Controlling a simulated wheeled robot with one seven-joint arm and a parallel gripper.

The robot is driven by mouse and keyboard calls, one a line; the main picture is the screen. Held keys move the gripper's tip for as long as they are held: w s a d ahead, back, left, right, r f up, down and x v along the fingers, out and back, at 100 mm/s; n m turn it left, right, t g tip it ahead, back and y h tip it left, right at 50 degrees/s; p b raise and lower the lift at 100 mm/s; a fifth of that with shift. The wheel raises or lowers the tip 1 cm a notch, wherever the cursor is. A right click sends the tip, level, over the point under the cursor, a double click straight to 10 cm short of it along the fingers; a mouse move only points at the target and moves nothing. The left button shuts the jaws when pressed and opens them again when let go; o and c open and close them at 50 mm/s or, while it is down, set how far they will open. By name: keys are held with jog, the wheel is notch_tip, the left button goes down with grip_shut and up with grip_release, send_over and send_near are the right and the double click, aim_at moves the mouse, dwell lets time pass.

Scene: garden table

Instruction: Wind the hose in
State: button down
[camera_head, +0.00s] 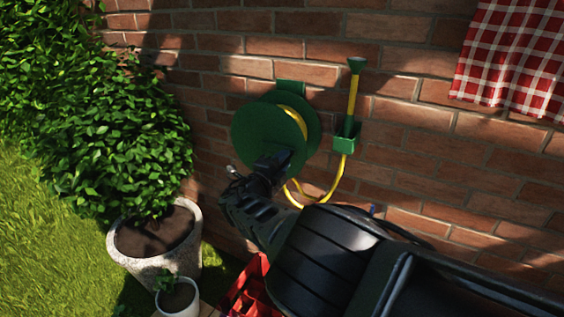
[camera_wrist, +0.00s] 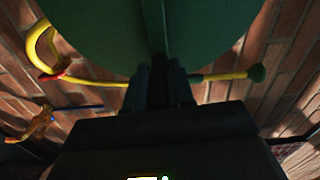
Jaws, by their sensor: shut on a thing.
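A green hose reel (camera_head: 262,128) is mounted on the brick wall, with yellow hose (camera_head: 297,122) showing at its drum. The hose (camera_head: 338,178) hangs in a loop below the reel and runs up to a green holder (camera_head: 347,136). A nozzle (camera_head: 356,66) stands upright in that holder. My gripper (camera_head: 268,165) is at the lower front of the reel. In the wrist view my gripper (camera_wrist: 160,88) is shut at the green reel (camera_wrist: 110,35), on what looks like its crank handle; the handle itself is hidden between the fingers.
A leafy bush and a stone planter (camera_head: 155,245) stand at the left, with a small white pot (camera_head: 177,297) in front. A red crate (camera_head: 248,292) is below my arm. A red checked cloth (camera_head: 512,55) hangs at upper right.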

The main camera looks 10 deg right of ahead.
jog(key=shift+f, duration=0.1)
jog(key=c, duration=1)
grip_release()
jog(key=shift+s, duration=0.15)
